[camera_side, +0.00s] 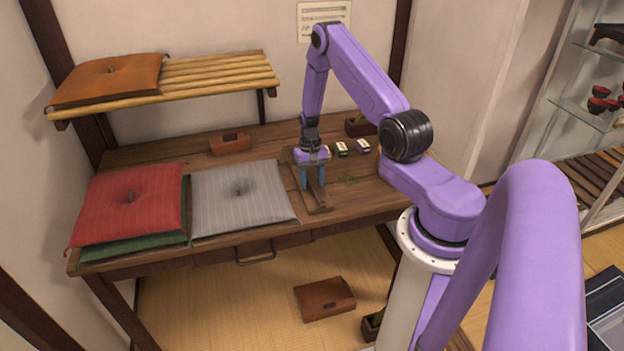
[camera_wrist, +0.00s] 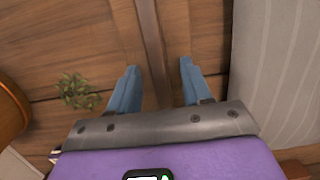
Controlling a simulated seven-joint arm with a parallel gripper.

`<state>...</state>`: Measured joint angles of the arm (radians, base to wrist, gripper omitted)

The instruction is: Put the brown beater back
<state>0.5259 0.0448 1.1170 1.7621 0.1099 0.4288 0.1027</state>
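A long, narrow brown wooden piece (camera_side: 318,203), which looks like the beater, lies on the wooden table to the right of the grey cushion. My gripper (camera_side: 314,185) points down over it, with blue fingers. In the wrist view a brown bar (camera_wrist: 148,30) runs between the two fingertips of my gripper (camera_wrist: 158,68), with clear gaps on both sides. The fingers are spread and hold nothing. I cannot tell how far the fingertips are above the bar. My gripper hides part of the piece in the side view.
The grey cushion (camera_side: 238,195) lies close left of my gripper, and a red cushion (camera_side: 128,205) lies on a green one farther left. A green sprig (camera_side: 348,180) and small boxes (camera_side: 342,149) sit right. A slatted shelf (camera_side: 215,75) bears an orange-brown cushion (camera_side: 110,78). A brown box (camera_side: 230,143) stands behind.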

